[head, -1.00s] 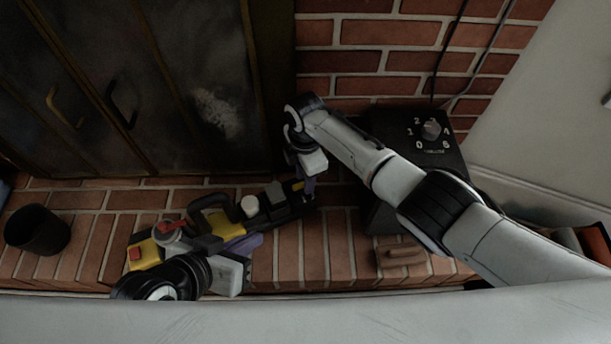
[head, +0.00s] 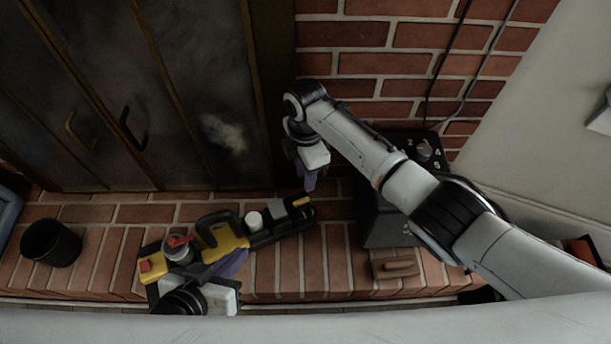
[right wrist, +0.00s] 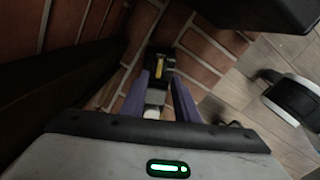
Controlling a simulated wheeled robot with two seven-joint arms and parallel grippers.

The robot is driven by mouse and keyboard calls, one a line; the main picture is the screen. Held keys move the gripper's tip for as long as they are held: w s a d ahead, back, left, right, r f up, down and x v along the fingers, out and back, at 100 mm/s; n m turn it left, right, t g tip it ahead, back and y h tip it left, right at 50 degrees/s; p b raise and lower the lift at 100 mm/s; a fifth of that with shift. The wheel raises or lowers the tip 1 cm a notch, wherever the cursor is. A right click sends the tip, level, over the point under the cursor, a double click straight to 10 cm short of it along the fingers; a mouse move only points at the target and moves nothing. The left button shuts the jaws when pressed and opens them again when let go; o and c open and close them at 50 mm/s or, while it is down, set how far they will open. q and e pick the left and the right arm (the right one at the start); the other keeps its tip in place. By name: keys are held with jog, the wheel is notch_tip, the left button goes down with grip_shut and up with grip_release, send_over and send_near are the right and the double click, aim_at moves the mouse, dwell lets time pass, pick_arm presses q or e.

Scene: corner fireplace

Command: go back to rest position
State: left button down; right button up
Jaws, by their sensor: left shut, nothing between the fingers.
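My left gripper (head: 236,262) is low in the head view, its purple fingers shut and empty beside the yellow-and-black tool caddy (head: 262,236). My left wrist partly hides the caddy's near left end. My right gripper (head: 310,183) points down just beyond the caddy's right end, in the head view. In the right wrist view its two purple fingers (right wrist: 159,98) stand apart, open. The caddy's black end with a yellow piece (right wrist: 159,68) shows beyond them, and nothing is clearly held.
The caddy lies on a brick hearth (head: 110,214). A black cup (head: 50,243) stands at the left. A dark box with a numbered dial (head: 424,149) stands behind my right arm, with a brown wooden block (head: 396,265) in front. Metal doors and a brick wall close off the back.

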jog(key=shift+s, duration=0.1)
dwell(0.5)
